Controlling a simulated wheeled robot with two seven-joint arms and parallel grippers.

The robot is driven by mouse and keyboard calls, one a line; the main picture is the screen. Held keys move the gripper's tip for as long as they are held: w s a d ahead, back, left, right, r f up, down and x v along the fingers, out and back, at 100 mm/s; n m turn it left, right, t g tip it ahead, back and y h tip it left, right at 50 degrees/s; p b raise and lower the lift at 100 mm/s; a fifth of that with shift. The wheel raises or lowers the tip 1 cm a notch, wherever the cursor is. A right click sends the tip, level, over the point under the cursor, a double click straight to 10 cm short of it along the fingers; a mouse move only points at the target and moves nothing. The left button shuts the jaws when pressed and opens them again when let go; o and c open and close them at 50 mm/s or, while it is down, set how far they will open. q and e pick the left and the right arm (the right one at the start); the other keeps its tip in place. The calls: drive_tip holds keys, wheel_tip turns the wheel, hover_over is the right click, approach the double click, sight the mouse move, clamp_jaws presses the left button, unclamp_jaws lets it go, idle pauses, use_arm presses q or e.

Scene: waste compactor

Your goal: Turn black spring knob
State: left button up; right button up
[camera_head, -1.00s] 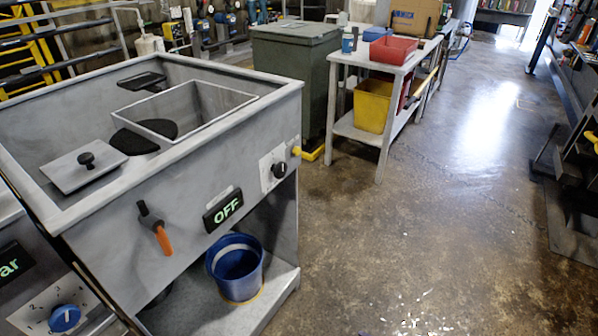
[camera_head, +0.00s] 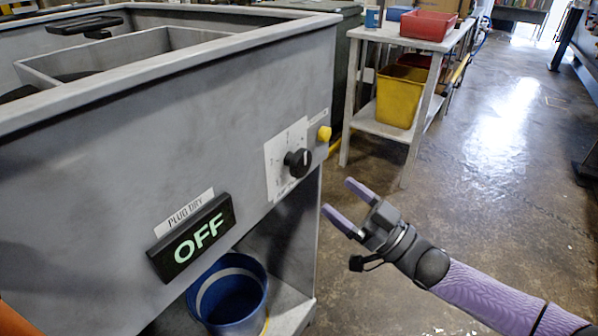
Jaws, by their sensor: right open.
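The black spring knob (camera_head: 298,162) sits on a pale plate (camera_head: 272,170) at the right end of the compactor's grey front panel. A light mark shows on the knob's face. My right gripper (camera_head: 342,203) comes in from the lower right. Its two purple fingers are spread, with nothing between them. In the picture it is below and to the right of the knob, apart from it. My left gripper is not in view.
A yellow button (camera_head: 324,133) is just right of the knob plate. An OFF display (camera_head: 192,238) is at lower left on the panel. A blue bucket (camera_head: 228,294) stands on the lower shelf. A white table (camera_head: 385,128) stands behind; the floor at right is clear.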

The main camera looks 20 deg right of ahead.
sight(305, 168)
drive_tip(key=b+x, duration=0.2)
drive_tip(key=x, duration=0.5)
drive_tip(key=shift+a, duration=0.1)
drive_tip(key=shift+w+a+r, duration=0.35)
drive_tip(key=shift+w+r, duration=0.05)
drive_tip(key=shift+w, duration=0.05)
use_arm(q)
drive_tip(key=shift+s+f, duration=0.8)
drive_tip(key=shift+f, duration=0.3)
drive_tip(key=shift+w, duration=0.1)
use_arm(e)
drive_tip(key=c, duration=1.1)
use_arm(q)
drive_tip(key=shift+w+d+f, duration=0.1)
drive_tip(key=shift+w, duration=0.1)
use_arm(e)
drive_tip(key=shift+c, duration=0.2)
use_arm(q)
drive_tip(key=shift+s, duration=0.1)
use_arm(e)
drive_tip(key=shift+n, duration=0.3)
